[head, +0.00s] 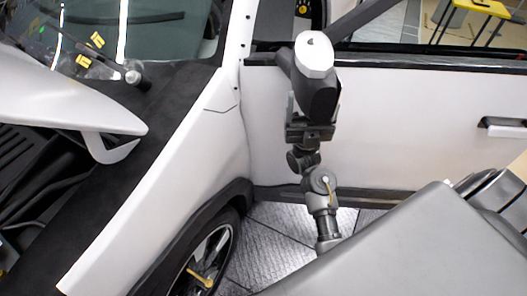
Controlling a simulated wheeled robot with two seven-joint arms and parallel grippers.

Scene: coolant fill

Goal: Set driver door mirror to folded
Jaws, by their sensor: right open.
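My left gripper is not in view.
The white front fender (190,150) and a wheel (208,262) are to the left, with the raised hood edge (75,95) beyond. A door handle (503,127) is at the right. A yellow table (482,7) stands behind the car. Patterned floor (265,245) shows below the door.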

